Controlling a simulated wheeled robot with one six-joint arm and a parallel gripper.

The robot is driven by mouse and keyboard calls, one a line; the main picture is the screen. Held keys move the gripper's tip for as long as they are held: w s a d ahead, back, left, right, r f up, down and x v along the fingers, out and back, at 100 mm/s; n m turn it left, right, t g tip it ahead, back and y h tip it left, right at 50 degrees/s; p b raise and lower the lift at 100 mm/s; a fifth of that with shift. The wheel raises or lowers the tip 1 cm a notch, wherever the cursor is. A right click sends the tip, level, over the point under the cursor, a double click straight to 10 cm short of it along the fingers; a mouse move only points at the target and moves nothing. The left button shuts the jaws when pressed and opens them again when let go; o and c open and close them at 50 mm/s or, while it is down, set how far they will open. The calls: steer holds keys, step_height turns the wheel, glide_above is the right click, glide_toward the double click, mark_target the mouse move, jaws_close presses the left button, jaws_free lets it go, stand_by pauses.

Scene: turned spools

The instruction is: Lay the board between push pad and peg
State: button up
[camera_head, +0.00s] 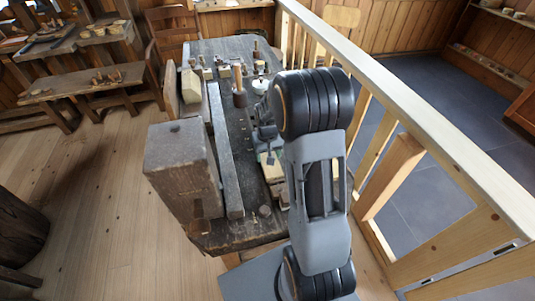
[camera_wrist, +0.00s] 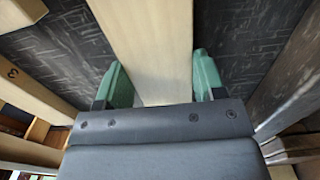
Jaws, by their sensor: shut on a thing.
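In the wrist view a pale wooden board (camera_wrist: 150,45) runs up between the two green fingertips of my gripper (camera_wrist: 160,82). My gripper is shut on it. The board's near end is hidden behind the gripper body. In the head view my gripper (camera_head: 267,136) is partly hidden by my arm, over the right half of the workbench. A pale wooden piece shows below it (camera_head: 272,172); I cannot tell whether this is the held board. I cannot pick out the push pad or the peg with certainty.
The dark workbench (camera_head: 231,229) carries a big wooden block (camera_head: 181,160) and a long grey beam (camera_head: 223,150) on its left. Upright turned pieces (camera_head: 239,88) stand toward the back. A pale railing (camera_head: 405,95) runs close on the right. In the wrist view, a pale piece marked 3 (camera_wrist: 30,92) lies left.

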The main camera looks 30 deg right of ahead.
steer(key=o, duration=1.1)
steer(key=shift+o, duration=0.3)
steer(key=shift+r, duration=0.15)
steer(key=shift+r+p, duration=3)
steer(key=shift+r, duration=0.85)
